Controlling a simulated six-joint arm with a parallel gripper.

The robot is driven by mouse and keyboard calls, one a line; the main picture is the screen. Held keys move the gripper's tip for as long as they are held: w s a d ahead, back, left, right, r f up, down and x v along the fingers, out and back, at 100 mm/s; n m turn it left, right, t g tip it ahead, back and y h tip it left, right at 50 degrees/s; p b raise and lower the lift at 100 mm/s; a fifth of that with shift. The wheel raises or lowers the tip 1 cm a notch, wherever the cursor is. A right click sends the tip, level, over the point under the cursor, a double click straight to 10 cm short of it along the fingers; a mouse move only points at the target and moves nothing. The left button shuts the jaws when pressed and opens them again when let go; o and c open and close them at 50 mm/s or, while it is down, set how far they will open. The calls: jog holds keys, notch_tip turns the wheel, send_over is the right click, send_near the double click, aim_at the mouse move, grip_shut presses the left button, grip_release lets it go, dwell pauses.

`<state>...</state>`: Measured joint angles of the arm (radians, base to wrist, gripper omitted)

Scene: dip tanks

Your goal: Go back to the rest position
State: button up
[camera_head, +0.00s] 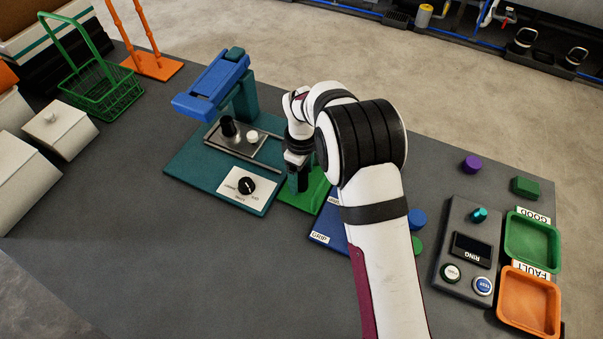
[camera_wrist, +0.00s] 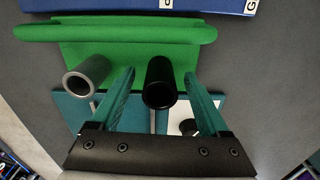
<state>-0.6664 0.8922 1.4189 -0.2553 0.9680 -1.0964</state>
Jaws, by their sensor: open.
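My gripper (camera_head: 297,182) points down over the green tray (camera_head: 318,192), just right of the teal base plate. In the wrist view its two teal fingers (camera_wrist: 160,74) are apart and hold nothing. A black tube (camera_wrist: 160,90) shows between them in the picture, its open end towards the camera; I cannot tell whether the fingers reach down to it. A grey tube (camera_wrist: 86,76) is left of the fingers. Both tubes are by the green tray, which also shows in the wrist view (camera_wrist: 125,50). My arm hides part of the tray in the head view.
A blue-topped press (camera_head: 212,85) and a dial panel (camera_head: 246,189) stand left of my gripper. A blue tray (camera_head: 328,225) lies in front. At right are a ring tester (camera_head: 468,248), a green GOOD bin (camera_head: 532,241) and an orange FAULT bin (camera_head: 530,302). The table's front left is clear.

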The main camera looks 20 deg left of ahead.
jog(key=o, duration=0.3)
jog(key=shift+o, duration=0.2)
notch_tip(320, 180, up, 8)
dwell(0.5)
jog(key=a+r, duration=0.4)
jog(key=r, duration=0.3)
jog(key=shift+a, duration=0.25)
dwell(0.4)
